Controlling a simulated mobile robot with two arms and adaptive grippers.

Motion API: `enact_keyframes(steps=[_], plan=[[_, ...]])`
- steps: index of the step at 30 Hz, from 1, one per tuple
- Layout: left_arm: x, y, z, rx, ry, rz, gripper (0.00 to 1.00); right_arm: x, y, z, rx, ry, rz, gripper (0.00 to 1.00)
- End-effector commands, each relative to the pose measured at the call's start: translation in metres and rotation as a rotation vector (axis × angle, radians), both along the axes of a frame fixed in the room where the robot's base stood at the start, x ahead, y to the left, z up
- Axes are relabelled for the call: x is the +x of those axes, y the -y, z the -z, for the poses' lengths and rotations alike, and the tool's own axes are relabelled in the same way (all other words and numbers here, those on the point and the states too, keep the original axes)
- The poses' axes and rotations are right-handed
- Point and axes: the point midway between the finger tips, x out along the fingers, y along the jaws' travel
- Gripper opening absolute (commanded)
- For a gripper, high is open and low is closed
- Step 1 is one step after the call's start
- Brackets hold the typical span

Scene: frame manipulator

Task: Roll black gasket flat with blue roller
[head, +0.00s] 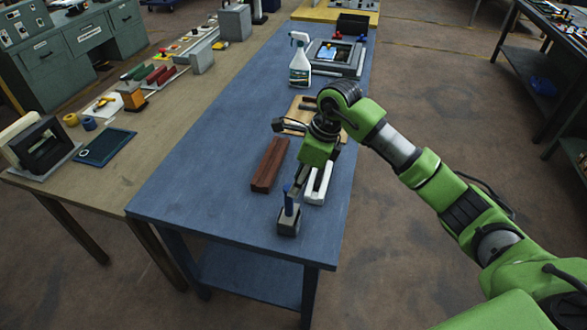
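A blue-handled tool (289,204), which looks like the blue roller, stands upright in a small dark grey block (289,224) near the front end of the blue table. My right gripper (297,189) points down right at its handle; whether the fingers touch or grip it I cannot tell. A wooden board (290,126) lies farther back, partly hidden by my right wrist. A dark strip (308,103) shows at its far edge; I cannot tell whether it is the black gasket. My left gripper is not in view.
A dark red block (269,166) lies left of my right gripper, and a white object (318,186) lies to its right. A spray bottle (300,60) and a grey framed device (337,54) stand farther back. The blue table's left side is clear.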

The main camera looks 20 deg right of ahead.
Motion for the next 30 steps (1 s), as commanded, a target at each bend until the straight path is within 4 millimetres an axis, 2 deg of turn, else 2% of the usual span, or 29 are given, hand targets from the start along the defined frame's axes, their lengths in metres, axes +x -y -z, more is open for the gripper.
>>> enact_keyframes(steps=[6,11,17,24,30], plan=[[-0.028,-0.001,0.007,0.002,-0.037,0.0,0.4,0.001,-0.002,0.009,0.001,0.0,0.0,0.36],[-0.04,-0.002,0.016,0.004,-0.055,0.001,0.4,0.003,-0.006,0.023,0.003,0.0,-0.001,0.36],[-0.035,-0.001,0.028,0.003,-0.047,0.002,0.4,0.007,-0.012,0.046,0.003,-0.001,-0.001,0.36],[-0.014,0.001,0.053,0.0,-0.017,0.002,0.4,0.012,-0.018,0.074,0.0,0.002,-0.001,0.36],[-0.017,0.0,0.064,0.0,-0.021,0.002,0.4,0.014,-0.022,0.086,0.001,0.001,0.0,0.36]])
